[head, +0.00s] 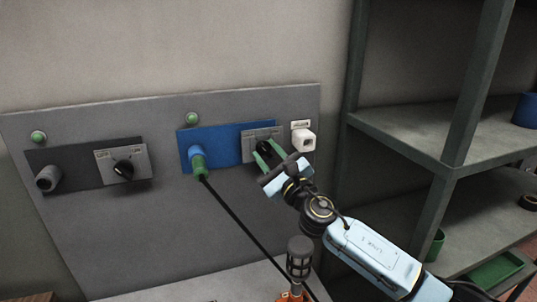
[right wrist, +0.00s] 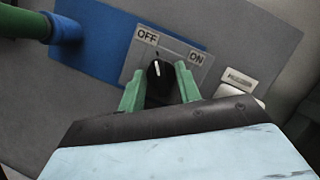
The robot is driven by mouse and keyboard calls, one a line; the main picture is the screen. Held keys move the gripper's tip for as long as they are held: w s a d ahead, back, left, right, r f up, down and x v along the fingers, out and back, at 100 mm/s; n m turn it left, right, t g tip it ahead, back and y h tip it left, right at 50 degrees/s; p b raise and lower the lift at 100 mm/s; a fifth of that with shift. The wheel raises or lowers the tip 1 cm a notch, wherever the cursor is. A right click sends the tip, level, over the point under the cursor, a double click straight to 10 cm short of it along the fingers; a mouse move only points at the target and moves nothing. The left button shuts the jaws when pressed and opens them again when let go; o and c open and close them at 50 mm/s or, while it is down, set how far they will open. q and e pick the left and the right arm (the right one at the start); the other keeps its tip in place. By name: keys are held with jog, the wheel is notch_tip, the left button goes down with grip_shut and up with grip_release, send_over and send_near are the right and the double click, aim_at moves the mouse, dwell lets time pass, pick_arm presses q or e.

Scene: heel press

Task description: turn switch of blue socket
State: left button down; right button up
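The blue socket panel (head: 228,141) is on the grey wall board, with a green-and-blue plug (head: 198,164) and black cable in it. Its grey switch plate (right wrist: 187,58) reads OFF at left and ON at right. The black knob (right wrist: 158,82) has a white mark pointing up, slightly toward OFF. My right gripper (head: 267,153) is at this switch. In the right wrist view, its green fingers stand on either side of the knob, with narrow gaps showing, so it looks open around the knob. The fingers partly hide the knob in the head view. My left gripper is not in view.
A black socket panel (head: 83,165) with its own knob (head: 124,169) is at the left. Green round lamps (head: 191,118) sit above both panels. A white box (head: 303,140) is right of the switch. Metal shelves (head: 405,135) stand at the right. The cable crosses below.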

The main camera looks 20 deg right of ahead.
grip_shut()
jog(key=shift+m, duration=0.4)
jog(key=m+t+h+b, duration=0.1)
jog(key=m, duration=0.1)
jog(key=shift+a+f+m, duration=0.1)
jog(key=shift+m, duration=0.2)
jog(key=m+h+b, duration=0.1)
jog(key=m+h, duration=0.1)
jog(key=m, duration=0.1)
jog(key=shift+m+b, duration=0.35)
jog(key=shift+m, duration=0.05)
jog(key=m+h, duration=0.2)
jog(key=m, duration=0.1)
jog(key=m+h+b, duration=0.1)
jog(key=m, duration=0.2)
jog(key=shift+a+m+t+h, duration=0.15)
jog(key=shift+m+t+h, duration=0.15)
jog(key=shift+m+h, duration=0.1)
jog(key=shift+m+g+h, duration=0.3)
jog(key=shift+m+h, duration=0.45)
jog(key=shift+m, duration=0.8)
jog(key=shift+m+g+h, duration=0.3)
jog(key=shift+m+h, duration=0.45)
jog(key=shift+m, duration=0.8)
